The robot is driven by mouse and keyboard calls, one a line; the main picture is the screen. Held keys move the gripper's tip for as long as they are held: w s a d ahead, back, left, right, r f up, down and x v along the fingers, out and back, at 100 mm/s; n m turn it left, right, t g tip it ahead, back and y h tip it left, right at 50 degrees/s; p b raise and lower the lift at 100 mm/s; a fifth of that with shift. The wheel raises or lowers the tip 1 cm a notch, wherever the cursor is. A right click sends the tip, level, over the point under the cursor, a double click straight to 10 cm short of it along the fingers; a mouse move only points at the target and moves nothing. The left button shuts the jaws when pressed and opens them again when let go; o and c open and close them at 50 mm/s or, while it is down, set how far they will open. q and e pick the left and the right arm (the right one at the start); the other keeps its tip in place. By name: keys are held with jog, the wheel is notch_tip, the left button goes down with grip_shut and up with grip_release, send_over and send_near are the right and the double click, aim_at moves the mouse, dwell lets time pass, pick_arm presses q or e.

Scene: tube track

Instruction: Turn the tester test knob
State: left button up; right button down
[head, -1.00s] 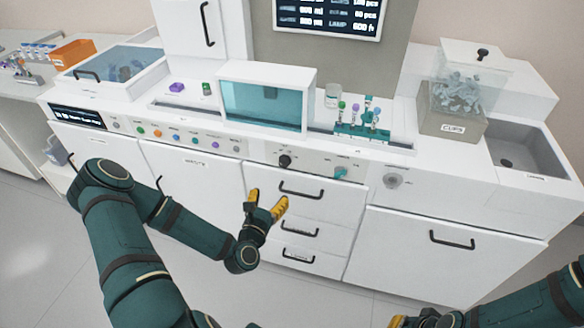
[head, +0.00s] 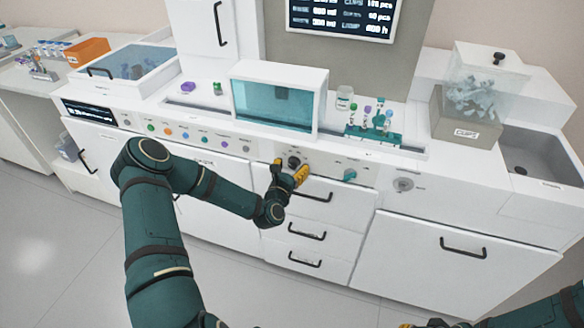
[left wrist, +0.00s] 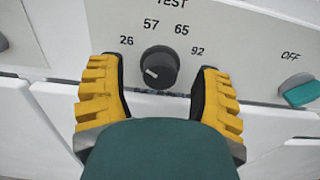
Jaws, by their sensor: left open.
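The test knob (left wrist: 159,67) is a round black dial with a white pointer mark, under the word TEST and the numbers 26, 57, 65 and 92. In the head view the knob (head: 293,162) is on the front panel, just above the fingers. My left gripper (head: 289,172) is open, with yellow ribbed fingers. In the left wrist view its fingers (left wrist: 158,88) stand on either side of the knob, with gaps, apparently not touching it. My right gripper (head: 425,325) shows only partly at the bottom edge; its jaws cannot be made out.
A teal switch (left wrist: 300,90) marked OFF is right of the knob. A drawer with a black handle (head: 313,196) lies just below. A glass-fronted box (head: 277,98) and a teal tube rack (head: 372,132) stand on the counter above.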

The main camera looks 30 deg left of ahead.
pick_arm(q)
jog(key=shift+w, duration=0.2)
grip_shut()
